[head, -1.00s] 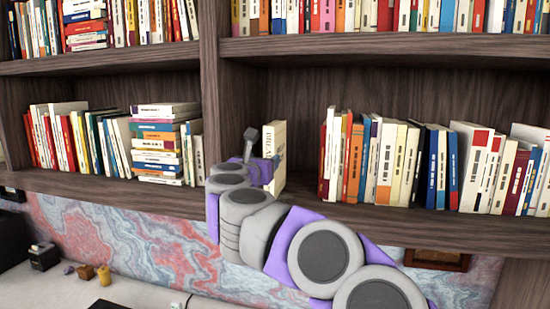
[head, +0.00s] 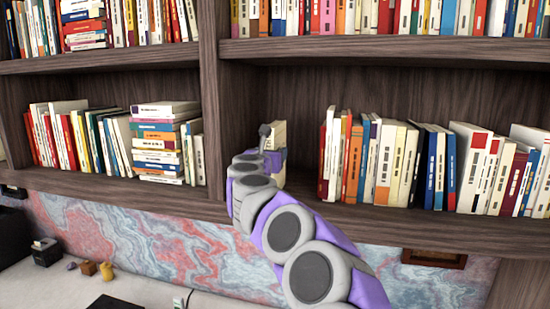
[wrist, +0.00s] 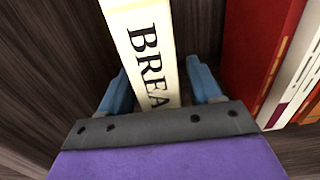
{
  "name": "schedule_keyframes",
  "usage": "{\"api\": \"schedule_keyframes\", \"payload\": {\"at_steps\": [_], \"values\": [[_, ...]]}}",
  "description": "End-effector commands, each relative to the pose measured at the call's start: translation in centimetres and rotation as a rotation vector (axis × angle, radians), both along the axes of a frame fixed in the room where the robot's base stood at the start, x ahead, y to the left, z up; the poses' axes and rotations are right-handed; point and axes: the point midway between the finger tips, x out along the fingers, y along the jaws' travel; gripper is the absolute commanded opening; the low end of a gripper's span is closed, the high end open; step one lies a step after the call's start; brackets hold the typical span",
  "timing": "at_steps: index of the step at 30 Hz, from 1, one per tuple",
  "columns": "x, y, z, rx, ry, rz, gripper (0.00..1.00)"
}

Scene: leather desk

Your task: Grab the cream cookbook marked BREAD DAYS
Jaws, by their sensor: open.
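The cream cookbook (wrist: 145,45) stands upright on the shelf, with the dark letters "BREA" showing on its spine in the wrist view; the rest of the title is hidden. In the head view its upper part (head: 279,134) shows behind my arm. My gripper (wrist: 162,85) is open, with one blue finger on each side of the spine. A gap shows between the right finger and the book; the left finger is close to the book, and I cannot tell if it touches.
A red book (wrist: 258,50) stands right of the gripper, with a row of upright books (head: 400,165) beyond. A vertical shelf divider (head: 212,110) is on the left. The shelf board (head: 400,222) runs below, and another shelf (head: 400,46) is above.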

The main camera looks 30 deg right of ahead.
Motion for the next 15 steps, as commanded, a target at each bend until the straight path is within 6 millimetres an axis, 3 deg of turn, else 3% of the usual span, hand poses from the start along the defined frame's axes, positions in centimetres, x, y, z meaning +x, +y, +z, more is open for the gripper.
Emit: {"api": "schedule_keyframes", "payload": {"at_steps": [6,13,15], "values": [[1.3,-1.5,0.1,0.001,-0.001,0.001,0.64],[1.4,-1.6,0.0,0.001,-0.001,0.001,0.64],[1.4,-1.6,0.0,0.001,-0.001,0.001,0.59]]}}
